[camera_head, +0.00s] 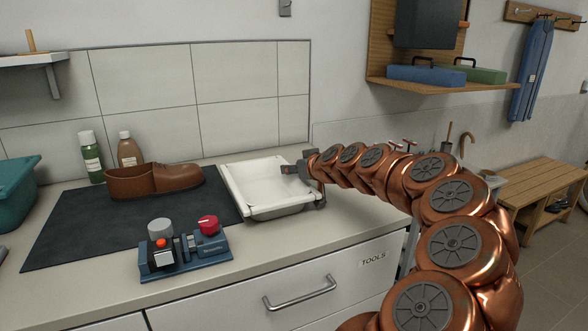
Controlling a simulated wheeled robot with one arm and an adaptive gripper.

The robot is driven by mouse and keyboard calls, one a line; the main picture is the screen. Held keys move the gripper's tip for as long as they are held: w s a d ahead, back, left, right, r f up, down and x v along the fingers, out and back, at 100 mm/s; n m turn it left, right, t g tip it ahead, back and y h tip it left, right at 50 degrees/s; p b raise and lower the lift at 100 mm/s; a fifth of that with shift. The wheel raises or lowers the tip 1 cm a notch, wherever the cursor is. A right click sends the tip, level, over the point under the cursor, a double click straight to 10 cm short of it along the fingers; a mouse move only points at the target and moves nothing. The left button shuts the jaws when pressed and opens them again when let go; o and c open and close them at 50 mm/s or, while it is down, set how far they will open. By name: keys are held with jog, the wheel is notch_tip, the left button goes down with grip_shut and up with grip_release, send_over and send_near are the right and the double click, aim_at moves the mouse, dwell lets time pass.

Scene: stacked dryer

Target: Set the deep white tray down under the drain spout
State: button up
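The deep white tray (262,211) is at the right part of the counter, beside the right edge of the dark mat. It looks empty and level; whether its underside touches the counter is hard to tell. My gripper (304,184) is at the tray's right rim, with one grey finger over the inside and another part outside the right wall. The fingers are small and partly hidden, so I cannot tell whether they are closed on the rim. No drain spout can be made out in this view.
Two bottles (91,158) stand behind. A teal bin (14,190) is at the left. The counter right of the tray is clear. A wooden bench (538,184) stands far right.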

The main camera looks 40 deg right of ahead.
jog(key=shift+r, duration=0.1)
dwell(0.3)
jog(key=v, duration=1.2)
jog(key=shift+b, duration=0.4)
jog(key=shift+o, duration=0.4)
jog(key=o, duration=0.9)
jog(key=shift+o, duration=0.2)
jog(key=v, duration=0.7)
jog(key=shift+s+r, duration=0.15)
